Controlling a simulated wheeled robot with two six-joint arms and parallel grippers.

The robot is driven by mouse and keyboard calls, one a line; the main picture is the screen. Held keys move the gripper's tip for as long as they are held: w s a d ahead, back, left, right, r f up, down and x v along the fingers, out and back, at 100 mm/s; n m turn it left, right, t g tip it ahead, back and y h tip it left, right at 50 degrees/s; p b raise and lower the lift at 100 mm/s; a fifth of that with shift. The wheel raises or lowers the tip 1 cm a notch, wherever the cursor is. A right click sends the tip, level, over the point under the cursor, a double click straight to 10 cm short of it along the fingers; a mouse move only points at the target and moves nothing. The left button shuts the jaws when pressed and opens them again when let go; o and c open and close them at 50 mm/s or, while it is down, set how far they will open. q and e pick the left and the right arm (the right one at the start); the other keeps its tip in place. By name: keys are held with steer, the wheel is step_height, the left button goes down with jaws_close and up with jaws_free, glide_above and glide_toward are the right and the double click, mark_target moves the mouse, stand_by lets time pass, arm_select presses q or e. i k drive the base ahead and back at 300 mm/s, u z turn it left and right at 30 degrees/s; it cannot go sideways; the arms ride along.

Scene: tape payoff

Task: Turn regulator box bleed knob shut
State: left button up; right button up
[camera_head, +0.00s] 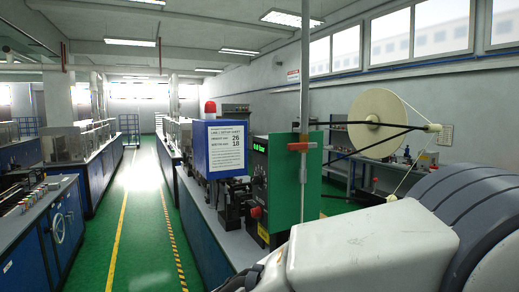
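A dark box with a green lit display (259,150) stands on the bench, partly behind a green panel (312,195). I cannot tell for sure whether it is the regulator box. A small red knob (256,212) shows low on its front, above a yellow label (263,233); its turned position is too small to read. My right arm fills the lower right and reaches toward the bottom middle. A dark part at its end (243,281) is cut off by the lower edge, so the fingers cannot be made out. My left gripper is out of view.
A metal post (304,60) with an orange clamp (301,146) stands before the green panel. A cream tape reel (377,122) with black arms is at right. The green aisle (145,230) is clear.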

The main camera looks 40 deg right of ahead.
mark_target(255, 212)
steer(key=u, duration=0.2)
steer(key=k, duration=0.65)
steer(key=z, duration=1.15)
steer(key=i, duration=1)
